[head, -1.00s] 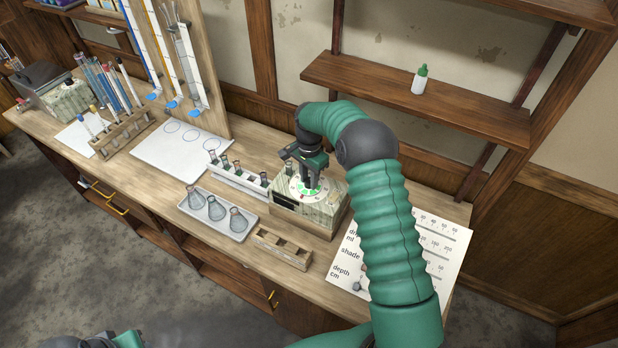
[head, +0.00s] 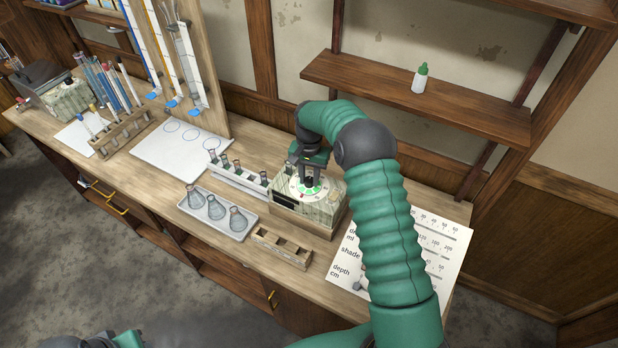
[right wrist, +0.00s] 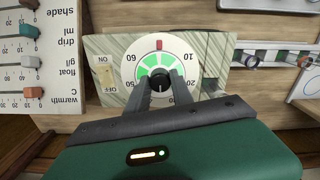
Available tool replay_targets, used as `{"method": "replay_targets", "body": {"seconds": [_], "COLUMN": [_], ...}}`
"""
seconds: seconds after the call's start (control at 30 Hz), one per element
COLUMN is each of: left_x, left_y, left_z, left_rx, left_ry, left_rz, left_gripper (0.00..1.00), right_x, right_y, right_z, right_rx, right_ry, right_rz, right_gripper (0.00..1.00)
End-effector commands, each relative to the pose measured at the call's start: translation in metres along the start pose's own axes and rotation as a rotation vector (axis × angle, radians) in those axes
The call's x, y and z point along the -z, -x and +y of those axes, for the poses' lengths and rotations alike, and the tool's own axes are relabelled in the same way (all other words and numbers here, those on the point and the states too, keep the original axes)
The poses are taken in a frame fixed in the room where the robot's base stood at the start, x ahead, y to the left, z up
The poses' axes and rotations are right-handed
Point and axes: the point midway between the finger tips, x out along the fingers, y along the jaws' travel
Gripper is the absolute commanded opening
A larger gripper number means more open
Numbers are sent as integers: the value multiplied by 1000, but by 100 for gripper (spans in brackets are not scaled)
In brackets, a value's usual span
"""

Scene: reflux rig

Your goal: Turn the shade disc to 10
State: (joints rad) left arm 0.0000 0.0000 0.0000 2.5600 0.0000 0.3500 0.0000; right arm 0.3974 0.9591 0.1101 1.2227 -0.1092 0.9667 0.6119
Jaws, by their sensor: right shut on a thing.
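The shade disc (head: 296,189) is a white dial with green segments on top of a marbled box (head: 324,211). In the right wrist view the disc (right wrist: 132,72) shows upside-down numbers around a black centre knob (right wrist: 157,79). A red mark (right wrist: 158,44) shows at the disc's upper edge. The number 10 is just right of that mark. My right gripper (head: 309,181) is over the disc, and its fingers (right wrist: 158,86) are shut on the knob. Part of the lower disc is hidden by the fingers. Only part of my left arm shows at the bottom left.
A printed chart (head: 440,262) lies right of the box. A white rack of vials (head: 232,182), a tray of flasks (head: 242,232) and an empty wooden rack (head: 282,249) stand close on its left and front. A shelf (head: 450,107) with a small bottle (head: 420,79) is behind.

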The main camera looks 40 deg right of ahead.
Motion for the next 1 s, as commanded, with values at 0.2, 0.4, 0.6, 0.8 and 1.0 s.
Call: {"method": "replay_targets", "body": {"seconds": [0.2, 0.4, 0.6, 0.8, 1.0], "left_x": [0, 0, 0, 0, 0], "left_y": [-1, -1, -2, -1, -1], "left_z": [0, 0, 0, 0, 0], "left_rx": [0, 0, 0, 0, 0], "left_ry": [0, 0, 0, 0, 0], "left_rz": [0, 0, 0, 0, 0], "left_gripper": [36, 36, 36, 36, 36], "right_x": [2, 3, 3, 4, 3], "right_y": [2, 2, 3, 3, 4], "right_z": [-1, -1, -1, -1, -2], "right_rx": [4, 4, 3, 2, 1], "right_ry": [204, 394, 584, 773, 964], "right_rz": [8, 9, 11, 12, 13], "right_gripper": [0, 0, 0, 0, 0]}}
